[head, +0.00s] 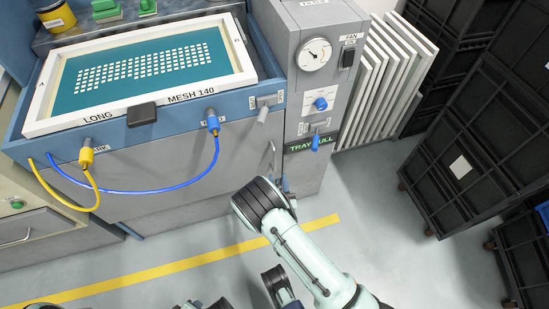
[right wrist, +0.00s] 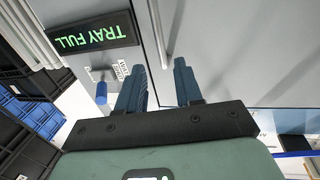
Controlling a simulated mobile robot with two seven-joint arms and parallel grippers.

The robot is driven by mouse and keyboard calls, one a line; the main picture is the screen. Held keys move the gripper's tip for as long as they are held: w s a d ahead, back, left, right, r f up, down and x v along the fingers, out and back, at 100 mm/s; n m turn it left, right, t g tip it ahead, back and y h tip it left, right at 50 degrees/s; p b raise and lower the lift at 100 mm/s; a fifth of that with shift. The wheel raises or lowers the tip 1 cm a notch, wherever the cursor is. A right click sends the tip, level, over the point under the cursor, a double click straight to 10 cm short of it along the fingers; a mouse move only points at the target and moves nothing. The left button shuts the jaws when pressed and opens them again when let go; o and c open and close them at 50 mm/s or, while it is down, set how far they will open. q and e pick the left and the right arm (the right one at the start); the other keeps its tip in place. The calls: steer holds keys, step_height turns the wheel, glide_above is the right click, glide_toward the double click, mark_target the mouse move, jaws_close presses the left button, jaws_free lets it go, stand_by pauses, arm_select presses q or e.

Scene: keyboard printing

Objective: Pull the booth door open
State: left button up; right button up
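The booth door (head: 190,175) is the grey front panel under the printing frame, and it looks shut. Its slim upright handle (head: 272,155) is near the right edge of the panel. My right gripper (head: 287,185) is at the lower end of the handle, with its fingers partly hidden by my wrist. In the right wrist view, the blue fingers of my right gripper (right wrist: 160,85) are apart and the handle (right wrist: 158,35) appears between them. Touch cannot be told. Small dark parts of mine show at the bottom edge of the head view; the left gripper is not clear.
A grey control column (head: 312,95) with gauge, blue knobs and a lit TRAY FULL sign (head: 312,143) stands right of the door. White frames (head: 385,75) and black crates (head: 465,165) stand farther right. A yellow line (head: 165,266) crosses the clear floor before the door.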

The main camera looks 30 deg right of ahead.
mark_target(275, 159)
arm_select(q)
steer(key=s+f+g+b, duration=0.1)
steer(key=s+f+b, duration=0.1)
steer(key=s+f, duration=0.2)
steer(key=shift+s+a+g, duration=0.3)
steer(key=shift+a+g, duration=0.1)
arm_select(e)
steer(key=x, duration=1)
steer(key=shift+a+f, duration=0.1)
jaws_close()
